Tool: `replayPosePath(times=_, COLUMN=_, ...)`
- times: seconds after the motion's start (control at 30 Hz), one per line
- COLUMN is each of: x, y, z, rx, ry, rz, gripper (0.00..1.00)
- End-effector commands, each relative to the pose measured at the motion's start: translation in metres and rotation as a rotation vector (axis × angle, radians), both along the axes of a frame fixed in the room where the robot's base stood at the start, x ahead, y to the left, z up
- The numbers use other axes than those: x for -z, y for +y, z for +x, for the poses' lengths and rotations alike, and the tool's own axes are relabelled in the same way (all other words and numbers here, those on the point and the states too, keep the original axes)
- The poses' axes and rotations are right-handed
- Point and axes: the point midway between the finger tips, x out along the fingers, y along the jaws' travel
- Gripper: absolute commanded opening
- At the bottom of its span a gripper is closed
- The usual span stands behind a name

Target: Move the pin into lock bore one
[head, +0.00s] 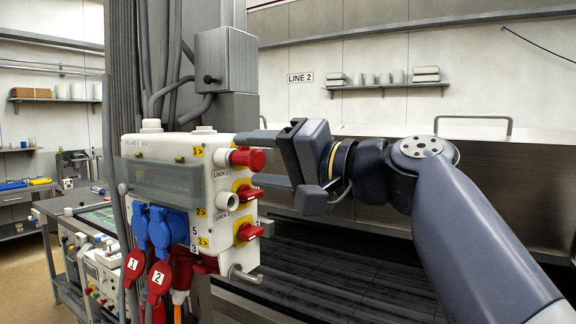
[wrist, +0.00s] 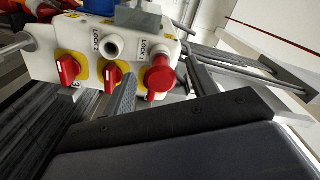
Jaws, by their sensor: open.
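The white switch box (head: 165,170) carries two white round lock bores on its right face. Lock bore one (head: 222,157), labelled LOCK 1, is the upper one; it also shows in the wrist view (wrist: 161,48). Lock bore two (head: 227,201) is below it. A red round-headed piece (head: 250,159) sticks out beside bore one, in front of a yellow plate; it also shows in the wrist view (wrist: 160,77). It looks like the pin, but I cannot be sure. My gripper (head: 249,160) is open, one finger above and one below this red piece. Contact cannot be told.
Two red rotary switches (head: 247,194) (head: 249,232) sit below the red piece. Blue and red plugs (head: 160,230) with cables hang in front. A steel hood wall is behind my arm.

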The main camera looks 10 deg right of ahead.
Motion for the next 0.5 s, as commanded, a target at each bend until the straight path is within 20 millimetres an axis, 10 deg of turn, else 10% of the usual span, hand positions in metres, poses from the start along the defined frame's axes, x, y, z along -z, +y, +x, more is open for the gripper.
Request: replayPosePath(times=0.5, x=0.002, y=-0.054, z=-0.041, rx=0.006, ry=-0.002, rz=0.0, gripper=0.55)
